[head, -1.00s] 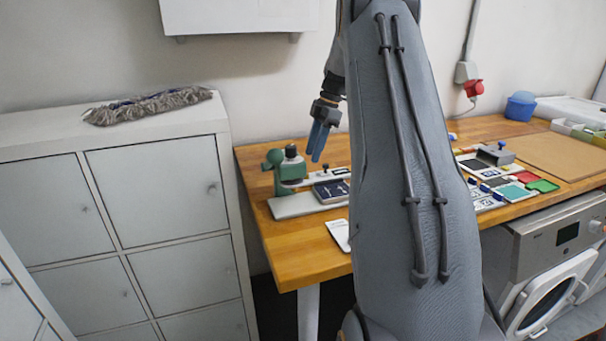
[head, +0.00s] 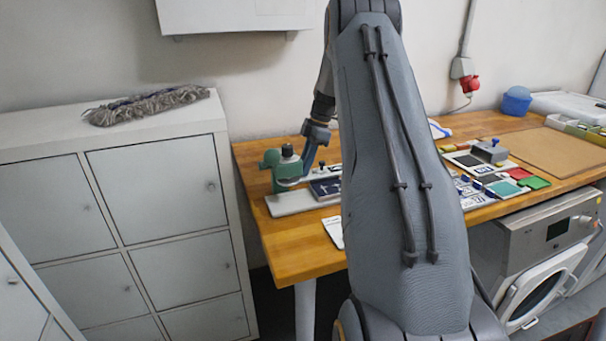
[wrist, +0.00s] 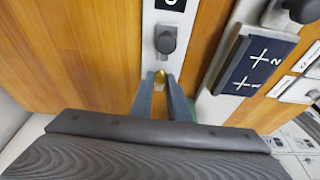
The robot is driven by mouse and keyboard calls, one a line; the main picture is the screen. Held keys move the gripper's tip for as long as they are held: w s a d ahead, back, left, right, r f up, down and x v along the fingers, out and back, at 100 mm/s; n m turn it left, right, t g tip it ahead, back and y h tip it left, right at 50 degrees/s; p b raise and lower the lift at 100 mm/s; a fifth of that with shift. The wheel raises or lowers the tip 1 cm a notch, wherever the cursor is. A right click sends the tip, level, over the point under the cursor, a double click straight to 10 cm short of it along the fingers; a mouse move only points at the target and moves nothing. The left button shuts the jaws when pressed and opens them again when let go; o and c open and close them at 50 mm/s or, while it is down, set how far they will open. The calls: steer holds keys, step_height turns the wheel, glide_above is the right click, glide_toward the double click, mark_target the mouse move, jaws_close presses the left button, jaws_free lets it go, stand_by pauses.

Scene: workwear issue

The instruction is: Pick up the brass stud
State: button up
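The brass stud (wrist: 160,74) shows in the wrist view as a small gold spot at the tips of my gripper's two blue-grey fingers. It lies between the fingertips, at the near end of a pale plate (wrist: 167,12). My gripper (wrist: 160,82) reaches down at it. I cannot tell whether the fingers touch it or stand just clear of it. In the head view my gripper (head: 307,170) is low beside the green press (head: 287,167), and the stud is too small or hidden to make out.
A dark knob (wrist: 166,40) stands on the pale plate just beyond the fingertips. A dark blue tile with white crosses (wrist: 258,62) lies to the right in the wrist view. Bare wooden bench (wrist: 75,50) lies to the left. A grey cabinet (head: 160,190) stands left of the bench.

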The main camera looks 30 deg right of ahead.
jaws_close()
steer(key=shift+r, duration=0.15)
steer(key=shift+r, duration=0.3)
step_height(320, 180, up, 9)
steer(key=b, duration=0.2)
steer(key=s+a+r+m+t+h+p, duration=0.1)
steer(key=s+a+r+m+t+p, duration=0.1)
steer(key=s+m+p, duration=0.65)
steer(key=s+f, duration=0.1)
steer(key=f, duration=0.2)
steer(key=s+f, duration=0.2)
steer(key=f, duration=0.1)
steer(key=s+f, duration=0.1)
steer(key=f, duration=0.2)
steer(key=shift+s+d, duration=0.1)
steer(key=shift+s, duration=0.2)
steer(key=shift+f+h, duration=0.25)
steer(key=shift+h, duration=0.05)
